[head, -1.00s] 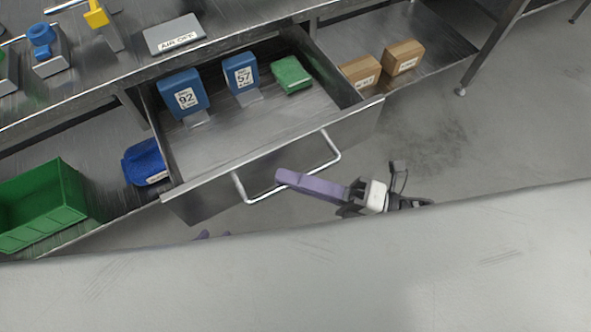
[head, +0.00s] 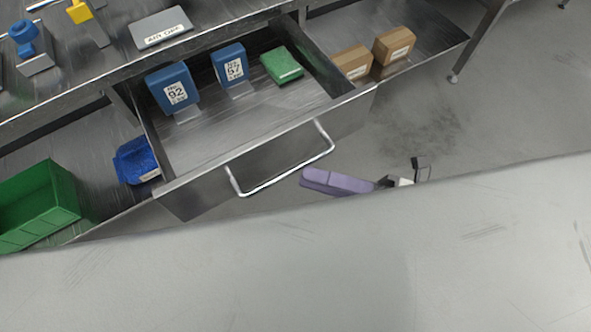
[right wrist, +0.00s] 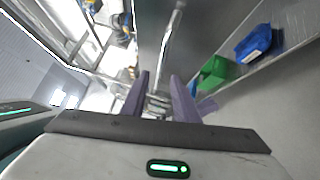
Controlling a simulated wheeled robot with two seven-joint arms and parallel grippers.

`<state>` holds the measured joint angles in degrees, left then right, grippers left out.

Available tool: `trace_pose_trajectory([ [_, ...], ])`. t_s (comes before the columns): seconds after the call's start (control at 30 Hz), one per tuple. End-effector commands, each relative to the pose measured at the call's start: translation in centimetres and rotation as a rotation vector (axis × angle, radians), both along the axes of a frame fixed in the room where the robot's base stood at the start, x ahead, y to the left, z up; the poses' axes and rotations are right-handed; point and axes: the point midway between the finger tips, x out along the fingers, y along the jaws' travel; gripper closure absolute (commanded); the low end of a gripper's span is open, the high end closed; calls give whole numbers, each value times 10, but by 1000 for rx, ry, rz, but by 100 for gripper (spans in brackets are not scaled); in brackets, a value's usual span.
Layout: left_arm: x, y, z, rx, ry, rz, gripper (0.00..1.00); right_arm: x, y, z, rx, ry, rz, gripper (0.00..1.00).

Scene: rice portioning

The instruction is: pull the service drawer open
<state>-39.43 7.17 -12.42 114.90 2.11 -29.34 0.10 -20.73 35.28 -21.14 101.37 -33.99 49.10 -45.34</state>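The service drawer (head: 262,160) stands pulled out from under the steel bench, its inside in plain view in the head view. Its bar handle (head: 290,176) is on the front face. My left gripper is not in view.
In the drawer are two blue numbered blocks (head: 173,88) (head: 230,65) and a green packet (head: 282,65). Brown boxes (head: 352,62) sit on the shelf to the right. A green bin (head: 40,205) and a blue item (head: 136,162) are at left. Floor right of the drawer is clear.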

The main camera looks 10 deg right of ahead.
Motion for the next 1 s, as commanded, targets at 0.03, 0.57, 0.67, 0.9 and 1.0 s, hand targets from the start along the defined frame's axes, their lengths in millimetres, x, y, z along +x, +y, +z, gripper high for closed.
trace_pose_trajectory([
  [0.03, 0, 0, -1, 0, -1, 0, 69, -5, -10, -4, -3, 3, 0, 73],
  [0.57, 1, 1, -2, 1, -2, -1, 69, -19, -43, -6, 1, 0, 0, 73],
  [0.67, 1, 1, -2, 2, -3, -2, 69, -19, -43, -6, 1, 0, 0, 73],
  [0.9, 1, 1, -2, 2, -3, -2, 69, -19, -43, -6, 1, 0, 0, 73],
  [1.0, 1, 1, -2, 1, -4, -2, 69, -19, -43, -6, 1, 0, 0, 73],
])
